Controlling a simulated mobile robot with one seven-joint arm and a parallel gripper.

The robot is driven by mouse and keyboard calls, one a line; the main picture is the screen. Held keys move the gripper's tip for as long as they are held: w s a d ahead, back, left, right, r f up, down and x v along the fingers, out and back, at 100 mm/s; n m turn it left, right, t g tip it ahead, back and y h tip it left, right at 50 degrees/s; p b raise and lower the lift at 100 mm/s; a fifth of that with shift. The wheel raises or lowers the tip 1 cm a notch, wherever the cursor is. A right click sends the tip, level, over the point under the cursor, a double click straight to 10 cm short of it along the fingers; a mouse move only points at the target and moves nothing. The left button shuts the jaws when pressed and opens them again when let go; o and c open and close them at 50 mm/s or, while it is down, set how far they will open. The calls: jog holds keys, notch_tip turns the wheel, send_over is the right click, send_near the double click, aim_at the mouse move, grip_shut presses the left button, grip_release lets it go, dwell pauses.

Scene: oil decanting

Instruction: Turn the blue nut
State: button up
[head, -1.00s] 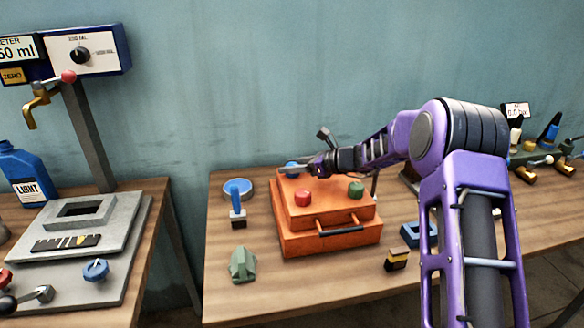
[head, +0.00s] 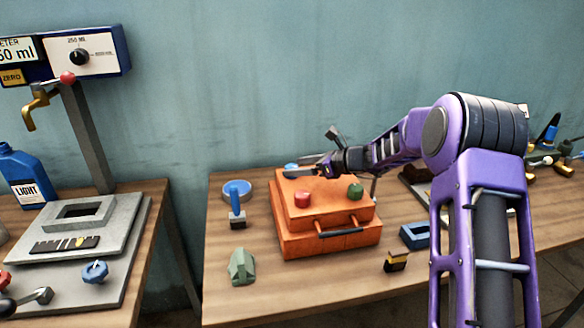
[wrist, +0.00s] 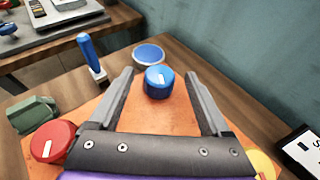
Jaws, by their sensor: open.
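The blue nut (wrist: 158,82) is a round knob with a white mark on top. It sits on the orange box (head: 330,240), near the far edge. In the wrist view my gripper (wrist: 159,74) is open and empty. The nut appears between its two fingers, with a gap on each side. I cannot tell how far the fingertips are above the box.
A red knob (head: 302,199) and a green knob (head: 355,191) are on the same box. A green block (head: 242,266) is in front. Another blue knob (head: 95,271) is on the left bench.

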jog(key=v, duration=1.4)
jog(key=shift+s+d+r, duration=0.15)
jog(key=shift+d+r, duration=0.1)
jog(key=shift+d, duration=0.05)
